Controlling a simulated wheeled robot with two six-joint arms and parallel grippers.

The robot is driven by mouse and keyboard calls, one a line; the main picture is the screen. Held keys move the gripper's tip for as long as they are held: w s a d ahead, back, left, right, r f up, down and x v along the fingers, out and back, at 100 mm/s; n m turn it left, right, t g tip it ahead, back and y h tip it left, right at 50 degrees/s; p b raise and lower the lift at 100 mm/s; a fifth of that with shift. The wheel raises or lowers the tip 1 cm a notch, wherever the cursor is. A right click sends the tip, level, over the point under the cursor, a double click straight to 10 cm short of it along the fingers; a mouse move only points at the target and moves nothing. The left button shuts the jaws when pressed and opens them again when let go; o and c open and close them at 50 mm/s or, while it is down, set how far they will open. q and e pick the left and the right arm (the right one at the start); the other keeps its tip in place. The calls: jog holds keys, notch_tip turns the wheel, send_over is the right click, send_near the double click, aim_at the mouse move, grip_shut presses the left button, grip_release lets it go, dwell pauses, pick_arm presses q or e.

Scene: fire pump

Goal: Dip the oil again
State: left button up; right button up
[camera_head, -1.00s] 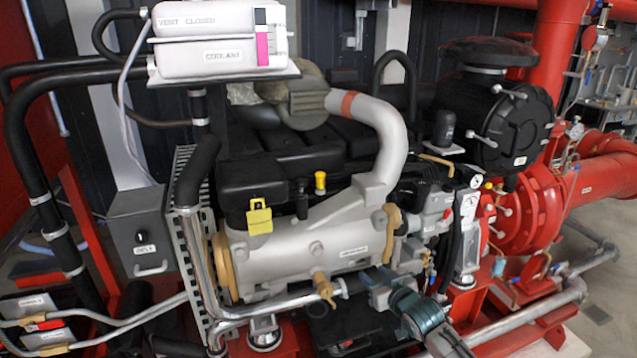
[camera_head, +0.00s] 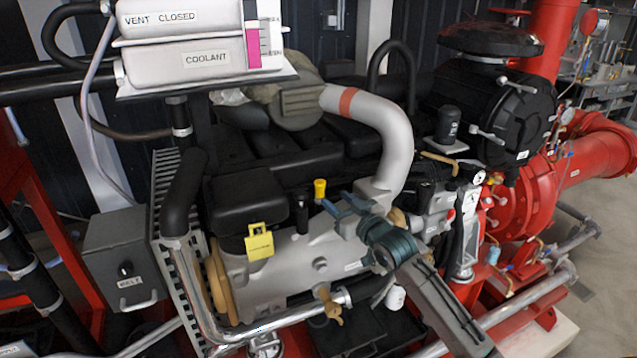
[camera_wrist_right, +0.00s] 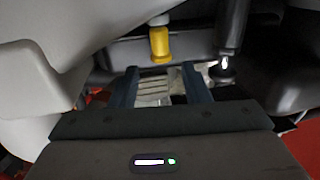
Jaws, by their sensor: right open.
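The yellow dipstick-like handle (camera_head: 320,188) stands upright on the engine (camera_head: 310,265), just behind the silver casing. In the right wrist view the yellow handle (camera_wrist_right: 160,45) is ahead of the fingertips, roughly in line with the space between them. My right gripper (camera_head: 335,202) reaches in from the lower right, with its fingers just below and to the right of the handle. In the right wrist view its two dark fingers (camera_wrist_right: 162,75) are apart with nothing held. My left gripper does not show.
A yellow tag (camera_head: 260,242) hangs left of the handle. A black-topped rod (camera_head: 302,215) stands close beside it. The silver elbow pipe (camera_head: 398,140) rises to the right. The coolant tank (camera_head: 200,45) overhangs at upper left. A brass valve (camera_head: 330,308) sits low in front.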

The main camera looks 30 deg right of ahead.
aim_at(323, 189)
jog(key=w, duration=0.2)
jog(key=w+p, duration=0.1)
jog(key=w, duration=0.2)
jog(key=w+p, duration=0.1)
jog(key=w, duration=0.2)
jog(key=shift+w+a, duration=0.25)
jog(key=shift+a, duration=0.15)
jog(key=shift+w+f, duration=0.1)
grip_shut()
